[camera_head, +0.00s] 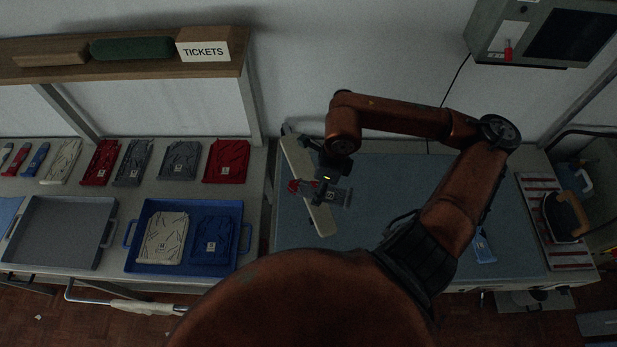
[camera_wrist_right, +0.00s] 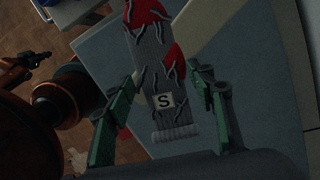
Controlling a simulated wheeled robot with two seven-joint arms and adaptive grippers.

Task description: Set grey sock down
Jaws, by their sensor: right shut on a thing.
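The grey sock (camera_wrist_right: 150,75) has dark wrinkle lines, a white "S" label and a ribbed cuff. It lies between the two green-padded fingers of my right gripper (camera_wrist_right: 165,85), which is shut on it. Red patches show at its far end and side; I cannot tell whether all of them belong to it. In the head view the grey sock (camera_head: 341,196) and my right gripper (camera_head: 322,187) are over the long cream board (camera_head: 320,217). Whether the sock touches the board is unclear. A dark claw-like end, apparently my left gripper (camera_wrist_right: 35,64), shows small in the wrist view.
The blue-grey mat (camera_head: 385,185) is largely clear. A blue tray (camera_head: 190,270) holds a cream and a blue garment; the grey tray (camera_head: 60,235) is empty. Folded clothes line the back left, below a "TICKETS" shelf (camera_head: 203,52). An iron (camera_head: 568,212) stands at right on a striped pad.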

